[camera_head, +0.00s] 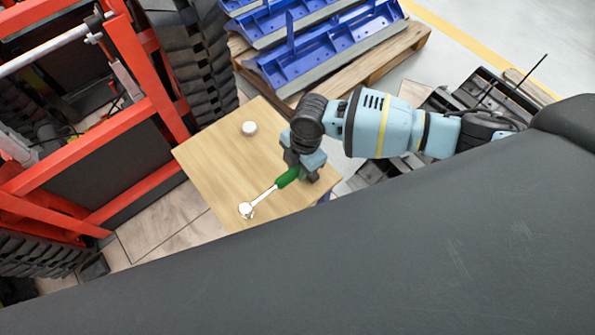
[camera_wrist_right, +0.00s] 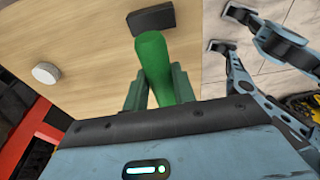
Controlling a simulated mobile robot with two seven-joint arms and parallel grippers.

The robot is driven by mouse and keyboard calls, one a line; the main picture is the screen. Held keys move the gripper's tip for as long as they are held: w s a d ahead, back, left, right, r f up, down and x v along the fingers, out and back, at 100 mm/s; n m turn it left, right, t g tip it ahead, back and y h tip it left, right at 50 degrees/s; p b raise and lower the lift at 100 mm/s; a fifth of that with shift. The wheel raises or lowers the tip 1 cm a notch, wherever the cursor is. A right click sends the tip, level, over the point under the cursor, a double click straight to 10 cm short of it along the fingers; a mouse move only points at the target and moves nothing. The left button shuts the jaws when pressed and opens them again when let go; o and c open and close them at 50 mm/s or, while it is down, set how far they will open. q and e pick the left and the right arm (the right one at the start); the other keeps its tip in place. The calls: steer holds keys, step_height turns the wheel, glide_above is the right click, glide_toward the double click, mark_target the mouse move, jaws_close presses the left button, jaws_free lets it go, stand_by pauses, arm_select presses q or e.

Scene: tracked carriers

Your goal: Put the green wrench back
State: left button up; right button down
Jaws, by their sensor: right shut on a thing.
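The wrench has a green handle (camera_head: 287,177) and a bright metal shaft and head (camera_head: 247,209). In the head view it lies across the wooden tabletop (camera_head: 215,160), its head toward the lower left. I cannot tell whether it touches the wood. My right gripper (camera_head: 299,166) is shut on the green handle near its end. In the right wrist view the handle (camera_wrist_right: 153,55) stands between the two fingers (camera_wrist_right: 158,90), and the metal head is hidden. My left gripper is not in view.
A white round object (camera_head: 249,128) sits on the tabletop, which is otherwise largely clear. A dark block (camera_wrist_right: 150,19) shows beyond the handle in the wrist view. A red frame (camera_head: 130,70) stands left; blue parts (camera_head: 310,55) lie on a wooden pallet (camera_head: 395,48) behind.

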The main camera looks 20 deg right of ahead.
steer(key=shift+f, duration=1.75)
steer(key=c, duration=1.1)
jaws_free()
steer(key=shift+c, duration=0.2)
steer(key=r, duration=0.3)
steer(key=d+r, duration=0.1)
steer(key=r, duration=0.3)
steer(key=r+p, duration=0.1)
steer(key=r, duration=0.2)
steer(key=shift+w+d+r, duration=0.15)
steer(key=shift+d+r, duration=0.05)
steer(key=shift+d, duration=0.1)
steer(key=shift+d+r, duration=0.1)
steer(key=shift+r, duration=0.65)
